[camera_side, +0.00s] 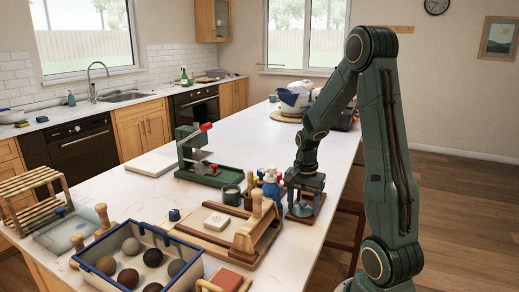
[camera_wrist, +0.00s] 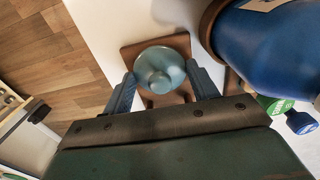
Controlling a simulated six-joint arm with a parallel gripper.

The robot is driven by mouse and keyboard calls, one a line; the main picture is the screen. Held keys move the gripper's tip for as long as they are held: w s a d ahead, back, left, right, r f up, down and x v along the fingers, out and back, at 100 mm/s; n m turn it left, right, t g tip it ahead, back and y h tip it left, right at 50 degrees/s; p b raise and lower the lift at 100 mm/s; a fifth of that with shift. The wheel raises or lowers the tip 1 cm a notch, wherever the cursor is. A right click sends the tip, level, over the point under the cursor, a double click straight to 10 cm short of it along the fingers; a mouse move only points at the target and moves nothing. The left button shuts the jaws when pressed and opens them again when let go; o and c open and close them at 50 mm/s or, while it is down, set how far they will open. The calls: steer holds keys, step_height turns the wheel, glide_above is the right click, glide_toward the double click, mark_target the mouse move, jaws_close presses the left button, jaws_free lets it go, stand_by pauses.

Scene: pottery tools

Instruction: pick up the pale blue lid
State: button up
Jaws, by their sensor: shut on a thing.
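The pale blue lid (camera_wrist: 160,70) is round with a knob on top. In the wrist view it lies between my two fingers, over a brown wooden board (camera_wrist: 182,42). My gripper (camera_wrist: 164,84) is shut on the lid, with one finger at each side. In the side view my gripper (camera_side: 304,198) points down at the right part of the counter, and the lid (camera_side: 302,209) shows low between the fingers. The fingers cover part of it there. I cannot tell whether the lid touches the board.
Blue bottles (camera_side: 271,188) stand close left of my gripper; a large blue vessel (camera_wrist: 275,45) is close in the wrist view. A green mug (camera_side: 231,195), a wooden frame (camera_side: 258,225) and a tray of balls (camera_side: 127,244) lie further left.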

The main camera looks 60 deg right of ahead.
mark_target(303, 202)
steer(key=shift+r, duration=0.2)
step_height(303, 202, up, 20)
steer(key=shift+f, duration=0.15)
stand_by(0.5)
stand_by(0.5)
